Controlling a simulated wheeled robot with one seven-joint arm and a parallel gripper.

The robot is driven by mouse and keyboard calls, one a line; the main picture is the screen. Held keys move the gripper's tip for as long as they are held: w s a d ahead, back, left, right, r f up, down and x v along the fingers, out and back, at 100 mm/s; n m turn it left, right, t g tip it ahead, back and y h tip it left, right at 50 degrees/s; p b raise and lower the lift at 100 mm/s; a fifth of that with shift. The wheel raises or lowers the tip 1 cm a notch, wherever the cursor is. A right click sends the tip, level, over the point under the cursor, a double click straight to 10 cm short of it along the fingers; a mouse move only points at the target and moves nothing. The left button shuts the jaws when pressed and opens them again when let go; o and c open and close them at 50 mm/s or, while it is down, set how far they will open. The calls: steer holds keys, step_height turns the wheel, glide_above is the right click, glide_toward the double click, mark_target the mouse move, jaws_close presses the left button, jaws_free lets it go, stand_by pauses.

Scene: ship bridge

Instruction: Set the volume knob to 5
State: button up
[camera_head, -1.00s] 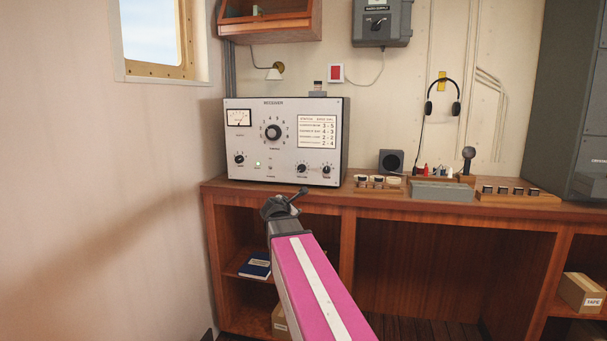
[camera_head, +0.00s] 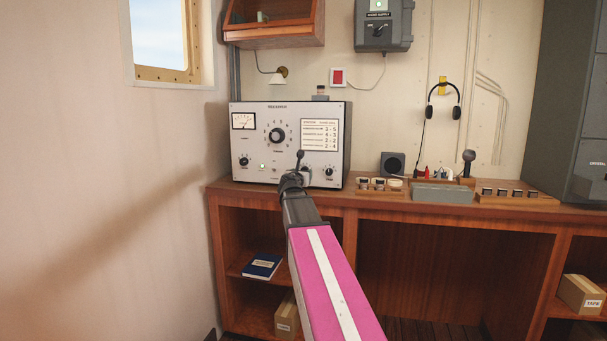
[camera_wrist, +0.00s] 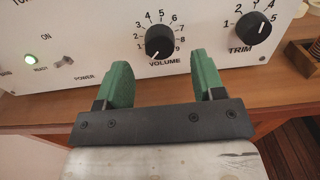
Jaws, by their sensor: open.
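The black volume knob (camera_wrist: 159,41) is on the front of the white receiver panel (camera_head: 283,125), above its printed VOLUME label. Its white pointer line points down and slightly left, away from the 5 at the top of the dial. My gripper (camera_wrist: 164,78) is open, with its green fingers apart. In the wrist view the fingers lie below the knob, one towards each side, with nothing between them. I see no contact with the knob. In the head view my arm's end is in front of the panel's lower right and mostly hides the knob.
The trim knob (camera_wrist: 259,25) is close on the right. A power switch (camera_wrist: 66,60) and a lit green lamp (camera_wrist: 30,58) are on the left. The large tuning knob (camera_head: 277,136) is higher up. The wooden desk edge (camera_head: 370,203) runs below the receiver.

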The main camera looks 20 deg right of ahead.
steer(key=x, duration=0.3)
steer(key=shift+w+d, duration=0.2)
steer(key=shift+w, duration=0.15)
steer(key=c, duration=0.9)
